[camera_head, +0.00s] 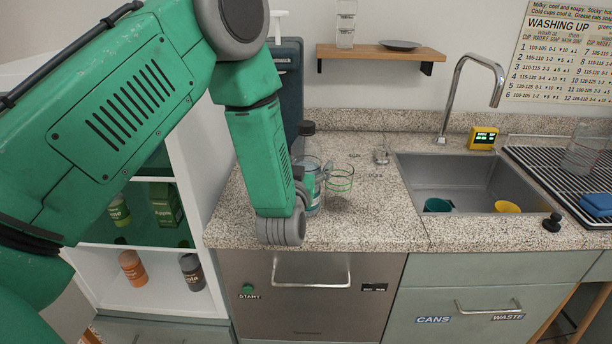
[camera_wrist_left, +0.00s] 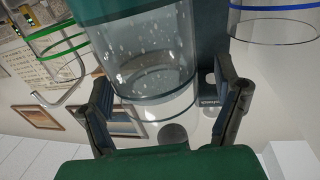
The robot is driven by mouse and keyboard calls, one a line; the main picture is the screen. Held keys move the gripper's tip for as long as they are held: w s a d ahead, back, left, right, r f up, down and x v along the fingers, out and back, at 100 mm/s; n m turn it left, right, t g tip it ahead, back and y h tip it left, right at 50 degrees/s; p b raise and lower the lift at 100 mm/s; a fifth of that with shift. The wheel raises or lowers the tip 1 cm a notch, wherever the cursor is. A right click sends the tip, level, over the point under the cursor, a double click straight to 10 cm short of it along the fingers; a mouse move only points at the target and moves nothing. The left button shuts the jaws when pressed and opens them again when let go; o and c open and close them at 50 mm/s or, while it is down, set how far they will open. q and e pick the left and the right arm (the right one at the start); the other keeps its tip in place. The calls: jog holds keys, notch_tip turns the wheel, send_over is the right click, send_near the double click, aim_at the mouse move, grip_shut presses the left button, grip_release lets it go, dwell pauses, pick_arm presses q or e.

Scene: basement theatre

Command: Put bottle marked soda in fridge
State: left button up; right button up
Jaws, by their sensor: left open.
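My left gripper (camera_wrist_left: 163,76) is open, its two fingers on either side of a clear cylindrical vessel with a teal band (camera_wrist_left: 150,65). In the head view my left forearm hides most of the gripper; a clear, teal-banded vessel (camera_head: 313,186) shows just right of it on the counter. I cannot tell whether the fingers touch it, and I read no soda label on it. The open white shelved cabinet (camera_head: 150,296), apparently the fridge, stands at the left. On its lower shelf is a dark bottle (camera_head: 192,272) with a partly readable label, possibly soda. My right gripper is not in view.
An orange bottle (camera_head: 132,268), a green bottle (camera_head: 118,210) and a green carton (camera_head: 165,205) also stand in the cabinet. A green-ringed glass (camera_head: 341,180) is on the counter beside the vessel.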

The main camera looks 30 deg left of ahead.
pick_arm(q)
jog(key=shift+d, duration=0.1)
jog(key=shift+r, duration=0.1)
jog(key=c, duration=1.7)
